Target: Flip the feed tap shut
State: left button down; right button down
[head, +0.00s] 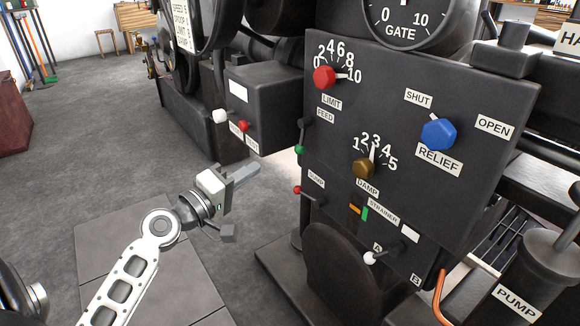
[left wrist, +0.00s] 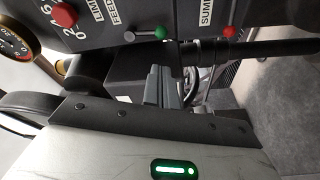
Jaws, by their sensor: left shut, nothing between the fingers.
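The feed tap is a small lever with a green knob (head: 299,149) on the left edge of the dark panel, beside the FEED label (head: 325,115). The knob hangs below its pivot in the head view. My left gripper (head: 254,170) is shut and empty, to the left of the tap with a visible gap. Its fingers also show in the left wrist view (left wrist: 165,85). My right gripper is not in view.
The panel (head: 460,90) also carries a red limit knob (head: 324,78), a brown damp knob (head: 363,168), a blue relief knob (head: 438,133) and a red-tipped sump lever (head: 298,190). A dark box (head: 270,110) with white and red knobs stands behind my left gripper. Floor is clear at left.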

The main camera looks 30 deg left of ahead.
aim_at(301, 138)
pick_arm(q)
jog(key=shift+a+r, duration=0.15)
jog(key=shift+r, duration=0.05)
jog(key=shift+w, duration=0.1)
jog(key=w, duration=0.3)
jog(key=w+d, duration=0.1)
jog(key=w, duration=0.2)
jog(key=w+p, duration=0.1)
jog(key=w, duration=0.2)
jog(key=shift+w+d+r, duration=0.35)
jog(key=shift+d+r, duration=0.05)
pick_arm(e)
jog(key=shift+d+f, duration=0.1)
